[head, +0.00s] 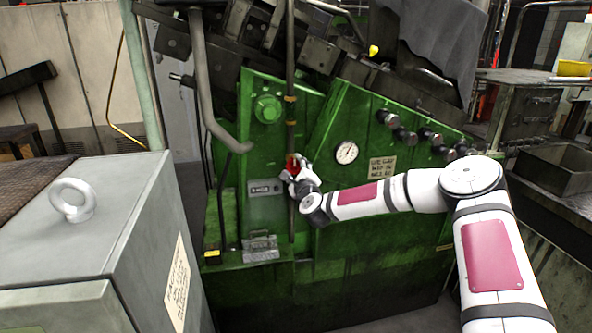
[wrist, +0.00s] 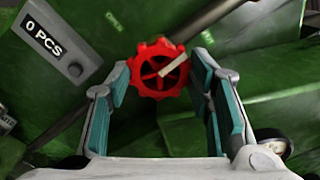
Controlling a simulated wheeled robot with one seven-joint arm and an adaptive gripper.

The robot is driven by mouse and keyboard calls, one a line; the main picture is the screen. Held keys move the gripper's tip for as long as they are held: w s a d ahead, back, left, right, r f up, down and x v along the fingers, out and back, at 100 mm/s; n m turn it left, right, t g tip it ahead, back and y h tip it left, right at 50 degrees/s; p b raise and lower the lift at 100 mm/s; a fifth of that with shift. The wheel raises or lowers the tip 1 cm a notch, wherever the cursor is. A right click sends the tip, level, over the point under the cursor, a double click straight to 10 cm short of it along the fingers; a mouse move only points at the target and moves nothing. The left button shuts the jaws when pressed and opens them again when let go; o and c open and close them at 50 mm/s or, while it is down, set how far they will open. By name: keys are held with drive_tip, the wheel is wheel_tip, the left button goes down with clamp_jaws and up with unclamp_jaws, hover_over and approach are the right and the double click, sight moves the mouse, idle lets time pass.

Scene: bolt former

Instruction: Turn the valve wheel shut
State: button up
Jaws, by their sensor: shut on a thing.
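The valve wheel (wrist: 147,84) is red and spoked, with a scalloped rim and a pale strip running from its middle to the upper right. In the head view the red valve wheel (head: 291,164) shows at the front of the green machine, partly hidden by my gripper (head: 297,174). In the wrist view my gripper (wrist: 160,72) has one finger on each side of the wheel, with the pads against its rim. It is shut on the wheel.
The green machine (head: 345,250) carries a round gauge (head: 346,152), several knobs and a vertical pipe (head: 290,60) close to the wheel. The wrist view shows a "0 PCS" counter (wrist: 45,40) and a faint "OPEN" marking (wrist: 113,21). A grey cabinet (head: 140,225) stands at the left.

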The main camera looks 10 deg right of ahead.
drive_tip(key=m, duration=0.7)
drive_tip(key=shift+f, duration=0.1)
idle(0.6)
drive_tip(key=o, duration=0.9)
drive_tip(key=shift+c, duration=0.2)
drive_tip(key=shift+s, duration=0.15)
drive_tip(key=s, duration=1.1)
drive_tip(key=shift+s, duration=0.4)
